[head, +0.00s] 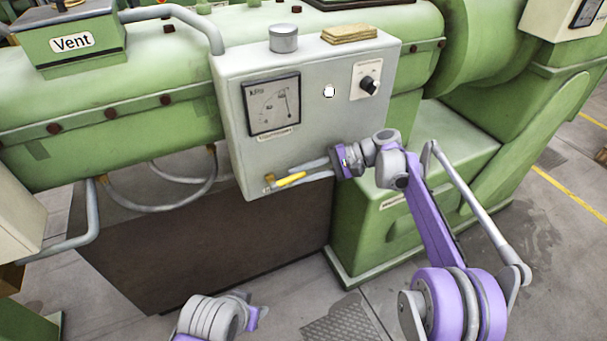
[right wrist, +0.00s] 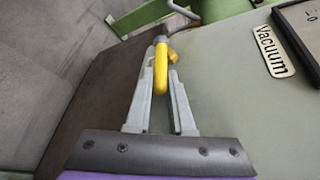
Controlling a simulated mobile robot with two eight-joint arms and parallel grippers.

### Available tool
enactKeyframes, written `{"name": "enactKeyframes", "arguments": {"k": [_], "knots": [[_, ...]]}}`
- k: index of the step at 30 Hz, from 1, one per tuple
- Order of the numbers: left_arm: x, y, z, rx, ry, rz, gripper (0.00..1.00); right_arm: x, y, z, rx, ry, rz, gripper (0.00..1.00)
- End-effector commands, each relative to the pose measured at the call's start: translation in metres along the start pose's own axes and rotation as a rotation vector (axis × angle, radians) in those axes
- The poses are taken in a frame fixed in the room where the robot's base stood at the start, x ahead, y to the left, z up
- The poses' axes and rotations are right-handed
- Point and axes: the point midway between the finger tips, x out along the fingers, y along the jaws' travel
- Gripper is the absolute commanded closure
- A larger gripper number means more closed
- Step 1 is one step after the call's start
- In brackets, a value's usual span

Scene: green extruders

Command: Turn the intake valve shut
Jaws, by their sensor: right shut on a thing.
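The intake valve has a yellow lever handle (head: 292,180) and a brass body (head: 269,181), low on the front of the grey panel box (head: 236,145). My right gripper (head: 290,177) reaches in from the right, its two long grey fingers on either side of the handle. In the right wrist view the yellow handle (right wrist: 160,68) lies between the fingertips (right wrist: 162,72), and the gripper is shut on it. Part of the valve body is hidden behind the handle there. Part of my left arm shows at the bottom of the head view, but no left fingers show.
The panel box carries a kPa gauge (head: 272,104) and a black knob (head: 369,85). A looped hose (head: 160,207) hangs to the left. Bare floor (head: 330,300) lies in front.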

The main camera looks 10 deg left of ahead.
Motion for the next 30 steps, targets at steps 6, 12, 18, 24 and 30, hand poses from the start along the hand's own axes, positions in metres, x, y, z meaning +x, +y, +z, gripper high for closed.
{"name": "enactKeyframes", "arguments": {"k": [6,12,18,24,30], "knots": [[0.0006,0.0000,0.0004,0.000,0.000,0.000,0.50,0.0005,0.0012,-0.0008,0.003,-0.003,-0.004,1.00],[0.0005,0.0000,0.0004,0.000,0.000,0.000,0.50,0.0005,0.0012,-0.0008,0.003,-0.003,-0.003,1.00],[0.0005,0.0000,0.0004,0.000,0.000,0.000,0.50,0.0006,0.0009,-0.0006,0.002,-0.003,-0.004,0.49],[0.0005,0.0000,0.0004,0.000,0.000,0.000,0.50,0.0006,0.0006,-0.0005,0.002,-0.003,-0.004,0.49],[0.0005,0.0000,0.0004,0.000,0.000,0.000,0.50,-0.0093,0.0006,-0.0012,0.003,-0.001,-0.005,0.49]]}}
